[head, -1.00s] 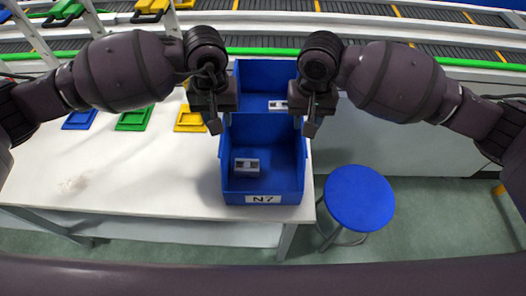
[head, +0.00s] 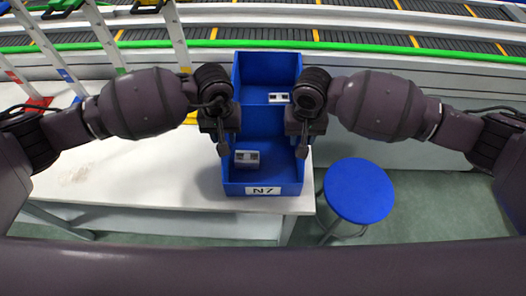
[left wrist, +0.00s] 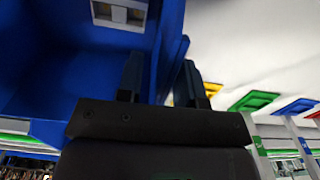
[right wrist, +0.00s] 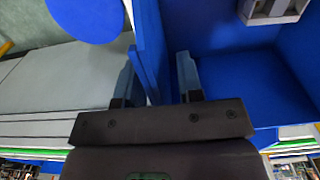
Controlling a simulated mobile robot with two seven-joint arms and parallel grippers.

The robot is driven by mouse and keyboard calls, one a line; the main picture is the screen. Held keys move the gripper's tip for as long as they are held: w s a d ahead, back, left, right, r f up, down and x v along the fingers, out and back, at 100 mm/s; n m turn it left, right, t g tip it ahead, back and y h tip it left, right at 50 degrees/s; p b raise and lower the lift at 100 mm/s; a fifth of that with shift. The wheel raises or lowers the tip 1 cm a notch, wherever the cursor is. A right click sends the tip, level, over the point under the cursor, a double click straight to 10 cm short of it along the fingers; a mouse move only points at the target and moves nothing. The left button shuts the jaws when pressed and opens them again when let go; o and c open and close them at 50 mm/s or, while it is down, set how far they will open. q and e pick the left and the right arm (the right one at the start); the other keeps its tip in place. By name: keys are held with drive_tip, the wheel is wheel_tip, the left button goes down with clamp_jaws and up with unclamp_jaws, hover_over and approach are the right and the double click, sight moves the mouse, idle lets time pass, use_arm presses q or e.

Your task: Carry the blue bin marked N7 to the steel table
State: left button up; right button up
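The blue bin marked N7 (head: 262,178) stands on a white-topped table (head: 130,195), at its right end. A small grey part (head: 246,158) lies inside. My left gripper (head: 222,152) is at the bin's left wall and my right gripper (head: 302,152) at its right wall. In the left wrist view, the fingers (left wrist: 162,85) stand apart with the wall (left wrist: 168,45) between them. In the right wrist view, the fingers (right wrist: 155,82) also straddle the wall (right wrist: 152,40). Both look open. I cannot identify a steel table in these views.
A second blue bin (head: 268,62) with a grey part (head: 279,98) stands directly behind. A blue round stool (head: 358,190) is close to the table's right end. A conveyor with a green rail (head: 400,50) runs along the back.

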use_arm(q)
drive_tip(key=shift+f, duration=0.65)
use_arm(e)
drive_tip(key=shift+f, duration=0.65)
use_arm(q)
clamp_jaws()
use_arm(e)
clamp_jaws()
